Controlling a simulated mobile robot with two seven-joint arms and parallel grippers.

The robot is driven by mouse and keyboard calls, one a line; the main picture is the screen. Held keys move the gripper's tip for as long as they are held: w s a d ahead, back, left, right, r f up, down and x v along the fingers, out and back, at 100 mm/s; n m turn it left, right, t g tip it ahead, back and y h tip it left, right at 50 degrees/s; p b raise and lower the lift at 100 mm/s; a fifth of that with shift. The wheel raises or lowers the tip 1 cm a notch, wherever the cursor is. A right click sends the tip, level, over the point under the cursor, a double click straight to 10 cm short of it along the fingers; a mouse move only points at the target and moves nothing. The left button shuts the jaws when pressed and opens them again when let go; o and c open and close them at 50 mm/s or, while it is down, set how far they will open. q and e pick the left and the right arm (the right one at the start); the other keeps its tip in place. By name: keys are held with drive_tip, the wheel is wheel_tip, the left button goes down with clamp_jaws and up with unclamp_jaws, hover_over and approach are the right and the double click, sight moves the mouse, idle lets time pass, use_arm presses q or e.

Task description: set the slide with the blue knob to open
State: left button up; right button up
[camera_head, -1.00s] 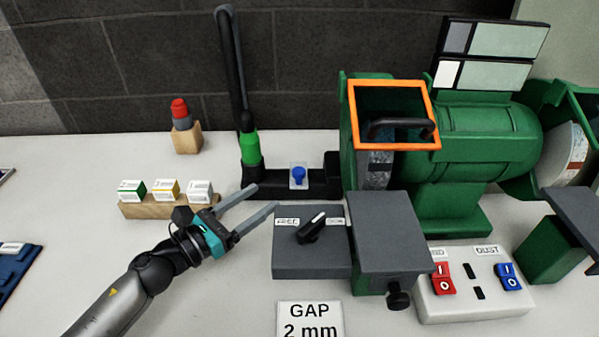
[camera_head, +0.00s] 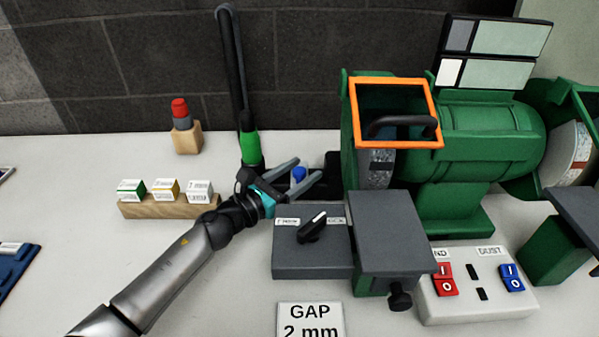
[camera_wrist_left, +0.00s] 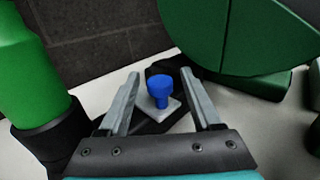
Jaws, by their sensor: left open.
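The blue knob (camera_head: 299,174) stands upright on a small light plate at the black base beside the grinder. In the left wrist view the blue knob (camera_wrist_left: 160,84) sits on its pale square plate (camera_wrist_left: 163,108), between and a little beyond my open fingers. My left gripper (camera_head: 305,173) is open, with one finger on each side of the knob; it also shows in the left wrist view (camera_wrist_left: 163,92). I cannot tell whether a finger touches the knob. Much of the plate and slide is hidden by the gripper in the head view. My right gripper is not in view.
The green grinder (camera_head: 480,135) with an orange-framed guard is to the right. A grey box with a black rotary switch (camera_head: 312,228) lies in front. Small boxes on a wooden block (camera_head: 170,207) stand at left.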

use_arm(q)
drive_tip(key=shift+c, duration=0.4)
clamp_jaws()
idle(0.9)
